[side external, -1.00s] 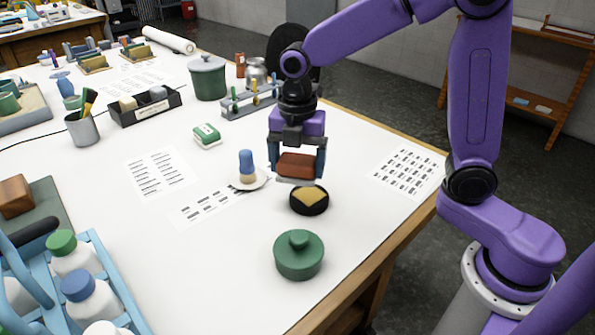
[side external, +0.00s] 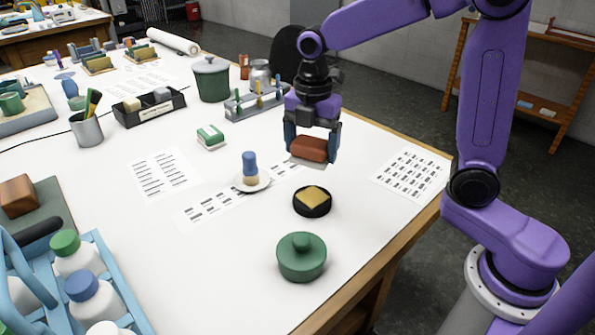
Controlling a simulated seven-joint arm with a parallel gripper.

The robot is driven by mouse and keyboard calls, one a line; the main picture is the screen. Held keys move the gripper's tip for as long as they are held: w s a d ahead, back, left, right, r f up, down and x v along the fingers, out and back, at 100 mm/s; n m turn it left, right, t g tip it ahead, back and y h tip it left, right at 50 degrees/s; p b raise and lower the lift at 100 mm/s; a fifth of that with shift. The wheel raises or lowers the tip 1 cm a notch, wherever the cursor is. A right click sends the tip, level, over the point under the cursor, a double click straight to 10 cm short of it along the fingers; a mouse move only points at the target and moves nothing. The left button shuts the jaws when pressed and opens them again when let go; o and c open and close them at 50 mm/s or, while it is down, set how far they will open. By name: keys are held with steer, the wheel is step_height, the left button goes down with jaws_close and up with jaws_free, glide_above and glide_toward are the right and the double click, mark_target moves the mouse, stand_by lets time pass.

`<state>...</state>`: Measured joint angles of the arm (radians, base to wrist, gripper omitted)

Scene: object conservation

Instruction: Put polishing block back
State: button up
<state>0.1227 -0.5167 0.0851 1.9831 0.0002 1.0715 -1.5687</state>
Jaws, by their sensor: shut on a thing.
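My gripper (side external: 311,152) is shut on a reddish-brown block (side external: 313,147) with a pale, flat underside, probably the polishing block. The block sits between the two fingers, held above the white table (side external: 235,255) and clear of it. A round black dish (side external: 312,212) with a yellow square pad (side external: 313,196) in it stands below and in front of the held block. A black tray (side external: 147,117) with a pale label holds a tan block and a grey block, at the left beyond the paper sheets.
A blue-topped item (side external: 250,167) stands on a white saucer left of my gripper. A grey rack (side external: 250,103) with upright tools and a green-and-white box (side external: 210,138) are behind. Bottles in a blue caddy (side external: 125,288) fill the front left.

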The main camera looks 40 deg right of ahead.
steer(key=d+r+m, duration=0.2)
steer(key=d+m, duration=0.2)
steer(key=d, duration=0.3)
steer(key=w+f, duration=0.3)
steer(key=w, duration=0.1)
steer(key=w+f, duration=0.3)
steer(key=w, duration=0.2)
steer(key=w+f, duration=0.3)
steer(key=w, duration=0.1)
steer(key=shift+w+f, duration=0.15)
steer(key=shift+w, duration=0.05)
steer(key=shift+w+f, duration=0.45)
steer(key=shift+f, duration=1.5)
steer(key=shift+f, duration=0.15)
steer(key=o, duration=0.8)
